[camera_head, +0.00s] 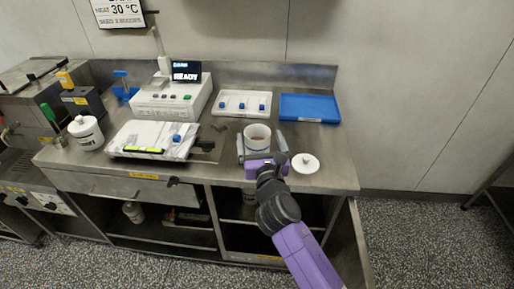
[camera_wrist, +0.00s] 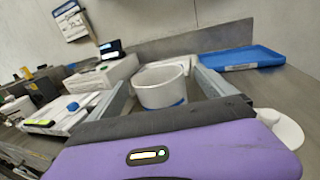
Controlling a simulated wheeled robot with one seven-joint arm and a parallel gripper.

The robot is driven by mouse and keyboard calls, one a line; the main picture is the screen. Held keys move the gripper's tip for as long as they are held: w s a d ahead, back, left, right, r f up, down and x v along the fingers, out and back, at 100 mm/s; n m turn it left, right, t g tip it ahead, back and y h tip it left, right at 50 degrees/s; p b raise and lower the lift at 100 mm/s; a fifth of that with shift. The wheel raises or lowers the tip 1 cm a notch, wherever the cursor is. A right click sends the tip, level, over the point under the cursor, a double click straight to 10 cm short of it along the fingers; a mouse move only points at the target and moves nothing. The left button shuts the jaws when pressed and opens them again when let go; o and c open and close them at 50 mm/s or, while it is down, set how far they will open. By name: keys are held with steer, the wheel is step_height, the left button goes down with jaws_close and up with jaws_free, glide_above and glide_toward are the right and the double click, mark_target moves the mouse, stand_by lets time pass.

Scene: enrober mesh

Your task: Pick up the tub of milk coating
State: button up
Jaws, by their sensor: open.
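An open white tub (camera_head: 257,136) with brown contents stands upright on the steel counter, and it also shows in the wrist view (camera_wrist: 160,88). I cannot read a label on it, so I cannot tell if it is the milk coating. My gripper (camera_head: 260,142) is open, with one finger on each side of this tub; in the wrist view the fingers (camera_wrist: 158,92) show gaps to its wall. A second white tub (camera_head: 86,132), with its lid on, stands at the left end of the counter. A loose white lid (camera_head: 305,163) lies right of my gripper.
A blue tray (camera_head: 309,108) and a white tray with blue-marked items (camera_head: 241,103) lie behind the open tub. A white machine with a READY display (camera_head: 170,97) and a flat white unit (camera_head: 154,140) stand to the left. The counter's right edge is near the lid.

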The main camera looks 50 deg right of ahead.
mark_target(256, 126)
steer(key=x, duration=0.5)
steer(key=shift+w+d, duration=0.1)
steer(key=shift+w, duration=0.3)
steer(key=shift+c, duration=0.4)
steer(key=c, duration=1.8)
jaws_close()
steer(key=shift+r, duration=0.1)
